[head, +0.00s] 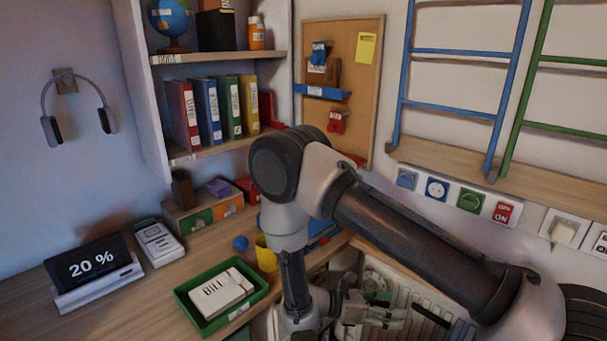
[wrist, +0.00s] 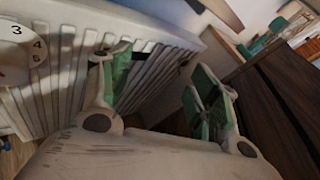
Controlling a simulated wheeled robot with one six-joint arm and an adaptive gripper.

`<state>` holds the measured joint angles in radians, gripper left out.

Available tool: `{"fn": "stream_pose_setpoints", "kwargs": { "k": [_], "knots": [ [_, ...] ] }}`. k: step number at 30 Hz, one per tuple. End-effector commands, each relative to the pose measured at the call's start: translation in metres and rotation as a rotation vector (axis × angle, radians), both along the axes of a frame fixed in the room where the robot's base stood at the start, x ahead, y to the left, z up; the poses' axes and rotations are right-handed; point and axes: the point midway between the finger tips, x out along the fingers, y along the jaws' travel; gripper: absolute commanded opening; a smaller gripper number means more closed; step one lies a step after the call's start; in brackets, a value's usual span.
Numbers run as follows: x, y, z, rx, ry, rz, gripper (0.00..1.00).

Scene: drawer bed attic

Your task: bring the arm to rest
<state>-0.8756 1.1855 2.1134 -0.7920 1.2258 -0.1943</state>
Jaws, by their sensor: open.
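My gripper (head: 378,308) hangs low at the bottom of the head view, in front of a white ribbed radiator (head: 435,312). In the wrist view my gripper (wrist: 160,85) shows two fingers with green pads, spread wide apart with nothing between them. The radiator (wrist: 150,35) lies behind and to the left of the fingers there. My arm is bent, and its links cover the middle of the head view, hiding part of the desk and wall.
A wooden desk (head: 130,307) holds a green tray (head: 205,322) with a paper marked BILL, a yellow cup (head: 265,254) and a screen reading 20 % (head: 92,268). Shelves with binders (head: 208,112) stand behind. In the wrist view a dark wooden front (wrist: 268,110) is close on the right.

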Motion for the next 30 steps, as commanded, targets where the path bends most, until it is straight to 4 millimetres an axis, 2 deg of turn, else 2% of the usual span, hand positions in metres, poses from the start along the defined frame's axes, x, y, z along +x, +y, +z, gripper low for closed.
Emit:
{"fn": "stream_pose_setpoints", "kwargs": {
  "k": [1, 3, 12, 21, 30],
  "knots": [
    [-0.001, -0.002, 0.021, 0.054, -0.055, -0.08, 0.61],
    [-0.006, -0.007, 0.048, 0.129, -0.132, -0.202, 0.61],
    [-0.031, -0.029, 0.156, 0.446, -0.459, -0.706, 0.61],
    [-0.062, -0.057, 0.246, 0.763, -0.773, -1.135, 0.61],
    [-0.099, -0.093, 0.322, 1.079, -1.09, -1.413, 0.61]
  ]
}}
